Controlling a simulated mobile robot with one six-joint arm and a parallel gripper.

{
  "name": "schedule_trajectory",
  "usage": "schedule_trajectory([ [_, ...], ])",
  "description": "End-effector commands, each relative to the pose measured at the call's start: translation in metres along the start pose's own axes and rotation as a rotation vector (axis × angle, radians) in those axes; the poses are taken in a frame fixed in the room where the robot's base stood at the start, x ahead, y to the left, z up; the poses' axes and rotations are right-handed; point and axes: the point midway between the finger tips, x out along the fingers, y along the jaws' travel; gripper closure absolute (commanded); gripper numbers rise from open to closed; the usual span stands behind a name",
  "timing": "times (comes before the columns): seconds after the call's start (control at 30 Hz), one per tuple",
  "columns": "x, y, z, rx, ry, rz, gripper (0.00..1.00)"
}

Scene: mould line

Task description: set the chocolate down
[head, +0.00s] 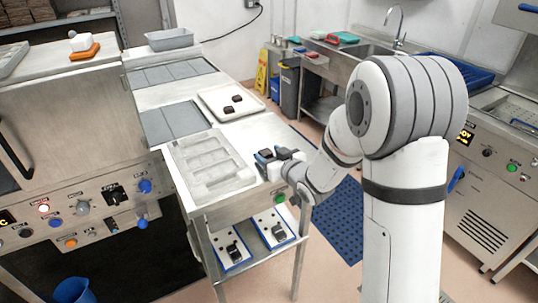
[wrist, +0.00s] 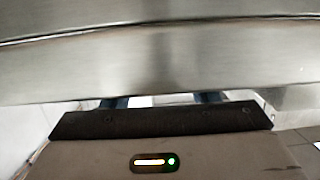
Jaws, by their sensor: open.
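Two dark brown chocolates, one nearer (head: 228,110) and one farther (head: 237,98), sit apart on a white tray (head: 251,106) on the steel table. A pale mould with rectangular cavities (head: 212,162) lies on the table's near end. My gripper (head: 266,156) is at the table's right edge, beside the mould and short of the white tray. In the wrist view my gripper (wrist: 162,101) shows its two dark fingers apart, partly hidden by a metal surface close to the camera. No chocolate shows clearly between the fingers.
Grey plates (head: 172,123) lie on the table left of the white tray, with a grey bin (head: 170,39) at the back. Blue-edged boards with dark items (head: 232,252) lie on the lower shelf. A control panel (head: 90,208) stands at left.

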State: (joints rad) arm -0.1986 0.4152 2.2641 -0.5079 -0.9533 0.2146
Motion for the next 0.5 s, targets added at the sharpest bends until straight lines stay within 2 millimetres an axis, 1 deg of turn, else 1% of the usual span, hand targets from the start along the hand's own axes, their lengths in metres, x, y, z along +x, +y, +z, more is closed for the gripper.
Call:
schedule_trajectory([
  [0.07, -0.002, 0.0, -0.001, 0.0, 0.0, 0.0, 0.46],
  [0.17, -0.013, 0.001, 0.0, 0.0, 0.001, 0.002, 0.46],
  [0.27, -0.031, 0.0, 0.0, 0.0, 0.001, 0.002, 0.46],
  [0.5, -0.081, 0.001, -0.001, 0.0, 0.003, 0.002, 0.46],
])
